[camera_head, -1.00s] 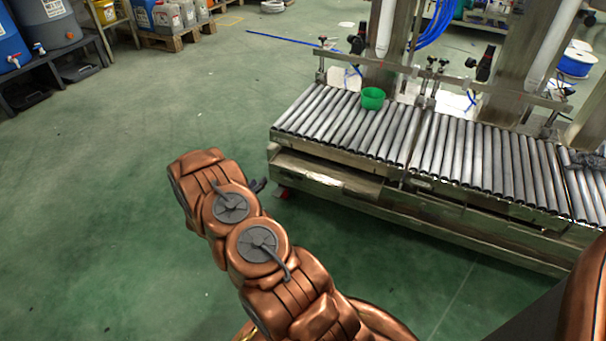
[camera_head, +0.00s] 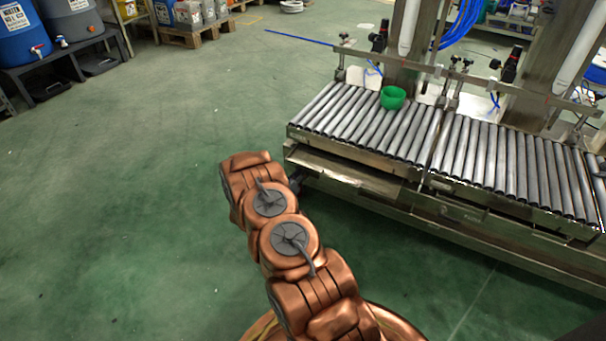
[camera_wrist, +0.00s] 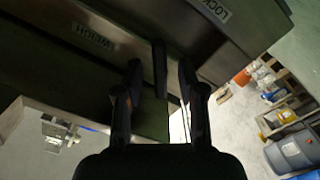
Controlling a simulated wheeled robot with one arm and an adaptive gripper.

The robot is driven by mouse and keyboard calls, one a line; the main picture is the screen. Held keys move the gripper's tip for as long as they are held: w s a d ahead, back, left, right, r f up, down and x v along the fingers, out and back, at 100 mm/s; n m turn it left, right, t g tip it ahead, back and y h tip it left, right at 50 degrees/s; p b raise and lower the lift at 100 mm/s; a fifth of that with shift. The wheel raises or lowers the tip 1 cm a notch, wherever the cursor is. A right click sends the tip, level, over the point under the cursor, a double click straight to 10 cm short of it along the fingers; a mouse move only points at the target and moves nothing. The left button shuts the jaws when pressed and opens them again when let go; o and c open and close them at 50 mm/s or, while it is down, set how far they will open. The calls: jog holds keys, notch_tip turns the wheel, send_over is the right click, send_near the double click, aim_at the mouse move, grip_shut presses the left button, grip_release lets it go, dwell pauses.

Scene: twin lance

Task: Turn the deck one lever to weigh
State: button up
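The lever (camera_wrist: 160,70) shows in the wrist view as a dark upright bar in front of a metal panel (camera_wrist: 140,45). The panel carries an upside-down WEIGH label (camera_wrist: 92,37) at left and a LOCK label (camera_wrist: 216,10) at upper right. My gripper (camera_wrist: 160,66) is open, with one finger on each side of the lever; I see gaps on both sides and cannot tell whether either finger touches. In the head view my gripper (camera_head: 296,183) is a small dark shape at the left end of the roller deck (camera_head: 360,125), mostly hidden by my arm.
A green bowl (camera_head: 392,97) sits on the rollers. Metal posts and a rail stand behind the deck. The green floor left of the deck is clear.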

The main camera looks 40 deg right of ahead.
jog(key=shift+x, duration=0.9)
jog(key=shift+c, duration=0.2)
grip_shut()
